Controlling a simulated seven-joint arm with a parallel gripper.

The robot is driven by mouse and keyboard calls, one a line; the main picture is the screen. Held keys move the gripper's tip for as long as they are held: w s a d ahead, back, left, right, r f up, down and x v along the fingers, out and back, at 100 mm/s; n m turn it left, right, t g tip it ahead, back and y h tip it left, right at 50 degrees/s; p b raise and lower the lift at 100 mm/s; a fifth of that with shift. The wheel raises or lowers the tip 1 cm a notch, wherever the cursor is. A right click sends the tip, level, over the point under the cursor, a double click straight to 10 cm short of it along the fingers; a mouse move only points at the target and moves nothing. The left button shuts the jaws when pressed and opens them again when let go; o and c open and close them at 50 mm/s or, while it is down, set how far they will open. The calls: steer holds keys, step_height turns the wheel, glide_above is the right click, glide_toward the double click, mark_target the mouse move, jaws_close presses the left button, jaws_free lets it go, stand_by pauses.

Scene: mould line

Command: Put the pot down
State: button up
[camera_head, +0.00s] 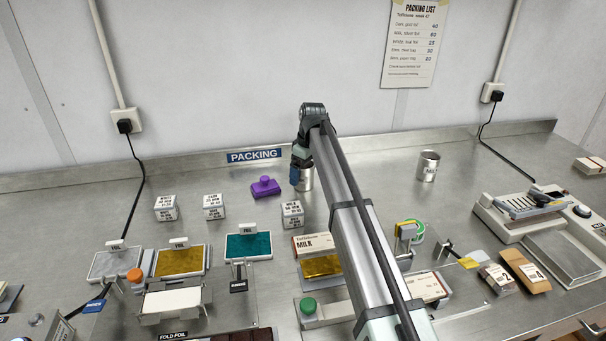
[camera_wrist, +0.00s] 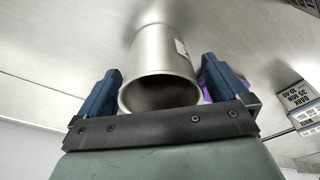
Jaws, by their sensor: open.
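A silver metal pot (camera_head: 305,180) is on the steel bench at the back, just right of the PACKING sign, partly hidden by my arm. In the wrist view the pot (camera_wrist: 160,65) shows its open mouth towards the camera, and its far end meets the bench surface. My gripper (camera_head: 297,172) is at the pot. Its two blue fingers (camera_wrist: 165,88) stand apart on either side of the pot, with a visible gap on the right. The gap on the left is narrow.
A purple block (camera_head: 265,187) lies close left of the pot, and a white labelled cube (camera_head: 292,214) stands in front. A second metal pot (camera_head: 428,166) stands further right. Foil trays, including a teal one (camera_head: 248,246), fill the front left. Bench between the two pots looks clear.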

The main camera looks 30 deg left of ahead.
step_height(320, 180, up, 11)
steer(key=d, duration=0.1)
steer(key=shift+d+f, duration=0.15)
steer(key=shift+d, duration=0.15)
stand_by(0.4)
